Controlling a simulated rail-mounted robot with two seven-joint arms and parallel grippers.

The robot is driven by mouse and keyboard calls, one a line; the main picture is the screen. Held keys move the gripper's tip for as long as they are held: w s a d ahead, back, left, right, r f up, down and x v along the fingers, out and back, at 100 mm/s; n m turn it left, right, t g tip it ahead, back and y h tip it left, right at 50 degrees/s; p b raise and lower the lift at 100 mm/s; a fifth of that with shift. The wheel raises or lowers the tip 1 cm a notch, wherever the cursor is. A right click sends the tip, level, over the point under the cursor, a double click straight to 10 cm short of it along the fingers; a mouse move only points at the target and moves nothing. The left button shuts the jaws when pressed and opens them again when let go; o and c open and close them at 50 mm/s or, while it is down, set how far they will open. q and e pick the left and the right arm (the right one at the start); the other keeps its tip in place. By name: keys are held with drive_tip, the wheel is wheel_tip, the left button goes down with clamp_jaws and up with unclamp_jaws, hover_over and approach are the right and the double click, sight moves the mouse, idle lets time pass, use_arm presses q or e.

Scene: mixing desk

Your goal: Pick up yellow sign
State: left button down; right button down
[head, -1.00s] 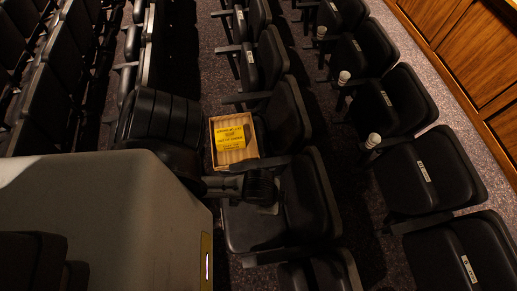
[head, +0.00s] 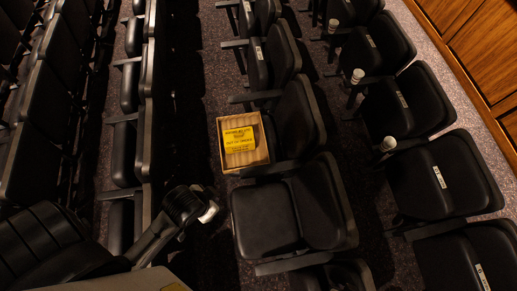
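The yellow sign (head: 238,139) with dark print lies in a shallow tan box (head: 262,142). The box rests among the black seats, in the row at the middle of the head view. My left gripper (head: 207,213) is below and left of the box, clearly apart from it, beside the front seat. It shows as a dark block with a pale tip, and its finger gap cannot be made out. My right gripper is not in view.
Black folding seats with armrests stand in rows on both sides; an empty seat (head: 264,219) is just below the box. White cups (head: 357,76) stand at the armrests of the right row. A dark, narrow aisle runs left of the box. Wood panelling (head: 487,50) borders the upper right.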

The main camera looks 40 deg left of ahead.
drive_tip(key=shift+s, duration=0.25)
